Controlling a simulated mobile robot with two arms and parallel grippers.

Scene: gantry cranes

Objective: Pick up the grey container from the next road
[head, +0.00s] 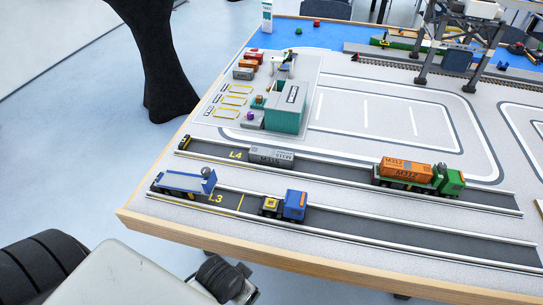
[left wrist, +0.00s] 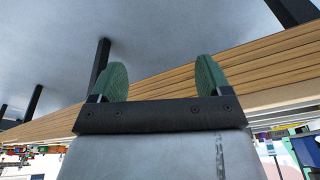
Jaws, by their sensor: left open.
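The grey container (head: 271,156) lies on the dark L4 road (head: 325,168), the farther of two parallel roads on the table in the head view. It lies directly on the road, just right of the yellow L4 marking. My left gripper (left wrist: 158,78) shows in the left wrist view with its two green fingers wide apart and nothing between them. A wooden table edge (left wrist: 165,70) shows behind the fingers. In the head view my left arm is at the lower left, off the table's near edge and well away from the container. My right gripper is not in view.
An orange container (head: 405,168) rides on a green truck (head: 449,180) farther right on L4. On the nearer L3 road stand a blue flat trailer (head: 184,183) and a blue truck (head: 292,206). A teal building (head: 286,112) stands behind the grey container. White rails border both roads.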

